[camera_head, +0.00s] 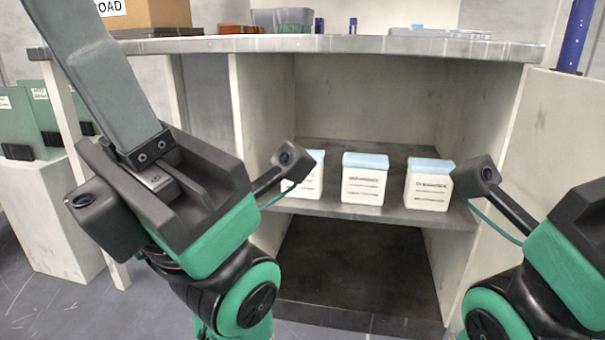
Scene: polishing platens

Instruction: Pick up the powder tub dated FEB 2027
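Three white powder tubs with pale blue lids stand upright in a row on the cabinet's inner shelf: a left tub (311,184), a middle tub (364,184) and a right tub (428,190). Each has dark label print, too small to read a date. The left tub is partly hidden behind a camera stalk on my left arm. My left gripper (95,75) points up at the left, apart from the tubs; I see one broad grey finger and cannot tell its opening. My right gripper (588,215) is cut off by the right edge, its fingers out of view.
The shelf (335,207) sits inside an open-fronted cabinet below a grey worktop (380,45). Side walls bound the opening. A grey bin (282,20) and other items stand on top. Green plates (20,115) stand on a white block at left. The space below the shelf is empty.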

